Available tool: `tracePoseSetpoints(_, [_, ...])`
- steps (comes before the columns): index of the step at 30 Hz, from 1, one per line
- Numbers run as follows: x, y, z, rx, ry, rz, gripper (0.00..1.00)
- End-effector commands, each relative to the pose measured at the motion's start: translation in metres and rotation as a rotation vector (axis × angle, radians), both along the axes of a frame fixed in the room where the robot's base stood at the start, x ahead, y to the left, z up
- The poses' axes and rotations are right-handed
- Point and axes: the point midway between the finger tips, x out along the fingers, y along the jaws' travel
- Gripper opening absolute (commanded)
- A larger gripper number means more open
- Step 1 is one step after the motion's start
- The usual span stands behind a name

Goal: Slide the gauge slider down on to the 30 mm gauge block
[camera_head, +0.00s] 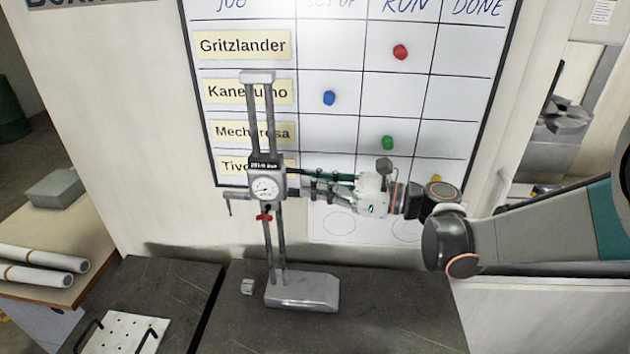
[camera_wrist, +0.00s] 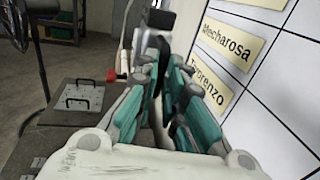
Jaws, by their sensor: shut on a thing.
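The height gauge stands upright on its grey base (camera_head: 302,291) on the dark slab, with two vertical posts. The gauge slider (camera_head: 266,188), with a round dial, a small display and a red knob, sits about midway up the posts. A thin scriber arm sticks out from its left side. The gauge block (camera_head: 248,286) is a small grey cube on the slab, left of the base and well below the scriber. My gripper (camera_head: 303,186) comes from the right and is shut on the slider's side. In the wrist view the slider (camera_wrist: 154,47) is partly hidden between the teal fingers.
A whiteboard (camera_head: 345,90) with coloured magnets hangs close behind the gauge. A white plate with black handles (camera_head: 117,334) lies on another dark slab at the left. White rolls (camera_head: 40,265) and a grey box lie on a wooden bench. The slab (camera_head: 390,320) right of the base is clear.

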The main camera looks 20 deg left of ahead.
Motion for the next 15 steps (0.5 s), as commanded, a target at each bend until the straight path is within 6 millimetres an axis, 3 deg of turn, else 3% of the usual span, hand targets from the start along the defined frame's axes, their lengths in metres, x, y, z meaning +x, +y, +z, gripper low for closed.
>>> tracePoseSetpoints(1, [0.000, 0.000, -0.023, 0.000, 0.001, 0.000, 0.00])
tracePoseSetpoints(15, [0.000, 0.000, -0.142, -0.001, 0.001, 0.000, 0.00])
